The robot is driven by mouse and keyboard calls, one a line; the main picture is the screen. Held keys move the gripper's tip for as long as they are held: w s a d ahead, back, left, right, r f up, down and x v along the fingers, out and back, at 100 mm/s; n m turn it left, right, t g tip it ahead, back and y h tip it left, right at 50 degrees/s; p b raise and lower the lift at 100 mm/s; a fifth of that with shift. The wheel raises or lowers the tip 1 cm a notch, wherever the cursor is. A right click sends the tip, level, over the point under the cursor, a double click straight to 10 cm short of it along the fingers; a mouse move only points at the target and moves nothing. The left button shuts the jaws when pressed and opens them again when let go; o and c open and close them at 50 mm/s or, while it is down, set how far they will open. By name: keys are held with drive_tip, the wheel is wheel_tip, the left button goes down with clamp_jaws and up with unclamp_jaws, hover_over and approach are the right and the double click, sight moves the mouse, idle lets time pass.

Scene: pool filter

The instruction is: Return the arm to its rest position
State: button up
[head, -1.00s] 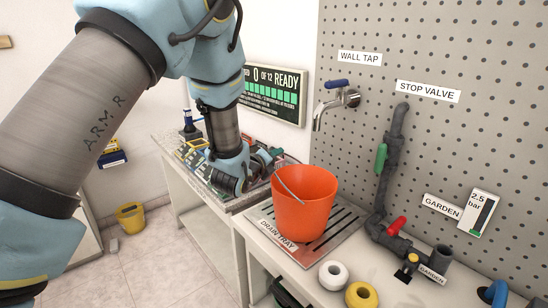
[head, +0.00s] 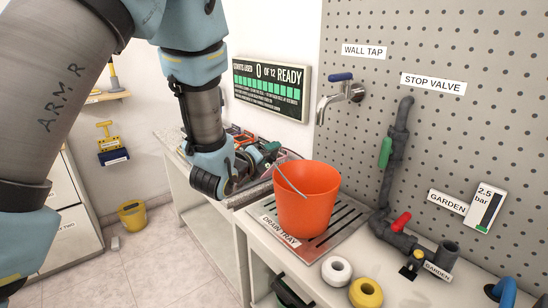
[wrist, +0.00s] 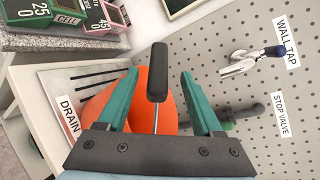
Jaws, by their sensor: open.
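My gripper (wrist: 158,76) is open, its two green fingers spread apart. The black grip of the bucket handle (wrist: 157,72) shows between the fingers in the wrist view, with a gap on each side. In the head view my gripper (head: 262,157) is beside the upper left of the orange bucket (head: 307,205), partly hidden by my wrist. The bucket stands upright on the drain tray (head: 345,222), its wire handle leaning left toward my gripper. In the wrist view the bucket (wrist: 93,108) lies behind and below the fingers.
A cluttered side bench (head: 185,160) is behind my wrist.

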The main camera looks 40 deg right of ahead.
drive_tip(key=shift+b+v, duration=0.4)
drive_tip(key=shift+v, duration=1.8)
drive_tip(key=shift+w, duration=0.1)
drive_tip(key=w+a+f+n+y, duration=0.1)
drive_tip(key=w+a+n+y, duration=0.2)
drive_tip(key=w+a+n, duration=0.35)
drive_tip(key=w+a+f+n+t+y, duration=0.1)
drive_tip(key=w+a+f+n+y, duration=0.15)
drive_tip(key=a+n, duration=0.65)
drive_tip(key=w+a+f+n+y, duration=0.1)
drive_tip(key=w+a+n+y, duration=0.35)
drive_tip(key=a, duration=0.65)
drive_tip(key=s+a+n+g+y, duration=0.2)
drive_tip(key=s+a+n, duration=0.2)
drive_tip(key=a+n, duration=0.4)
drive_tip(key=s+a+n+g+y, duration=0.1)
drive_tip(key=s+a+n+g, duration=0.2)
drive_tip(key=a+n, duration=0.6)
drive_tip(key=s+a, duration=0.2)
drive_tip(key=a, duration=0.2)
drive_tip(key=shift+s+y, duration=0.15)
drive_tip(key=shift+y, duration=0.25)
